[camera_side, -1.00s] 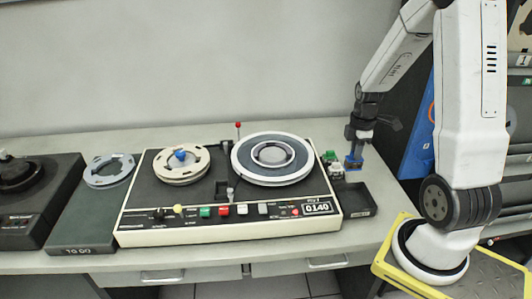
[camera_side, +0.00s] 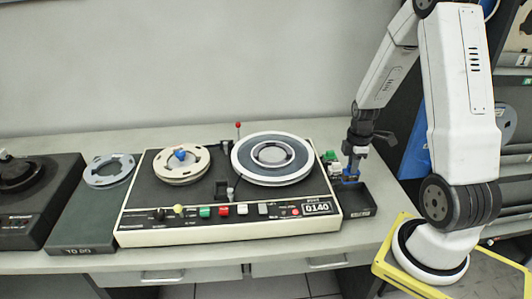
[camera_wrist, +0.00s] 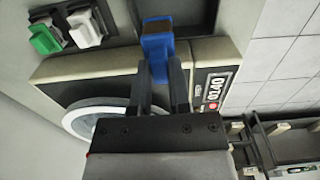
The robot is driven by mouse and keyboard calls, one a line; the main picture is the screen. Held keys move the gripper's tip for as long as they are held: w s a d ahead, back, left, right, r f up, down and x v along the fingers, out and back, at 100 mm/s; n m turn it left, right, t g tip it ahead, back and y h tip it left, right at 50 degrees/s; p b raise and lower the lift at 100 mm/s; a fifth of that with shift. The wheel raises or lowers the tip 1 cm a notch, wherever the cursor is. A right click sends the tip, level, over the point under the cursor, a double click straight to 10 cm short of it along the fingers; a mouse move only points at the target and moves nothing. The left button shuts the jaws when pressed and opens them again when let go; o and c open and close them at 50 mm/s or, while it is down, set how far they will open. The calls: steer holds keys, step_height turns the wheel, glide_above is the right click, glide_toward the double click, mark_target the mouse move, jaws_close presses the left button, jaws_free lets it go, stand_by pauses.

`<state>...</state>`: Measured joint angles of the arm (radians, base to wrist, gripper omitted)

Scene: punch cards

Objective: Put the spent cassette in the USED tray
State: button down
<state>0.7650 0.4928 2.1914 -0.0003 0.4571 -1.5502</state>
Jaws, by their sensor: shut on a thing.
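My gripper (camera_side: 352,172) is shut on a small blue cassette (camera_side: 350,180), low over the back left part of a dark tray (camera_side: 358,212). The tray's front label is too small to read. In the wrist view the blue cassette (camera_wrist: 157,38) sits between the two finger tips (camera_wrist: 160,75), with its far end past them. A dark tray interior (camera_wrist: 195,18) lies behind it there. I cannot tell whether the cassette touches the tray floor.
Green and white cassettes (camera_wrist: 84,30) stand close beside the tray, left of my gripper in the side view. The tape deck (camera_side: 225,235), with two reels and a 0140 counter (camera_side: 317,208), is directly left of the tray. Bare desk lies right of the tray.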

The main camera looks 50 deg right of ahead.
steer(key=shift+f, duration=1.55)
steer(key=shift+f, duration=2.5)
stand_by(1.5)
steer(key=shift+c, duration=2.4)
jaws_free()
steer(key=shift+c, duration=1)
steer(key=shift+r, duration=0.1)
steer(key=shift+r, duration=3.85)
